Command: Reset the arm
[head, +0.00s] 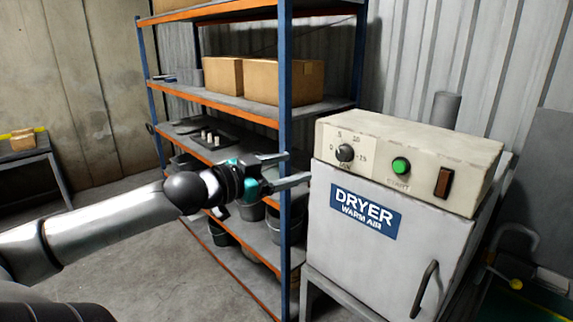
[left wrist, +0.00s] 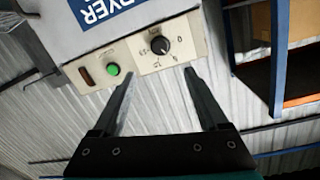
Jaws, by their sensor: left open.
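My left arm (head: 110,222) reaches in from the left side of the head view. My left gripper (head: 297,167) is open and empty, with its two fingers pointing right, toward the dryer (head: 330,240). In the left wrist view the spread fingers (left wrist: 158,75) have nothing between them. The dryer's control panel shows beyond them with its dial (left wrist: 159,45) and green button (left wrist: 113,69). In the head view the dial (head: 345,153) and the green button (head: 400,166) are on the panel front. My right gripper is not in view.
A blue and orange shelf rack (head: 285,60) stands behind the gripper, with cardboard boxes (head: 270,80) and dark buckets (head: 287,228) on it. A small table (head: 35,155) stands at the far left. The concrete floor (head: 140,270) is open at lower left.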

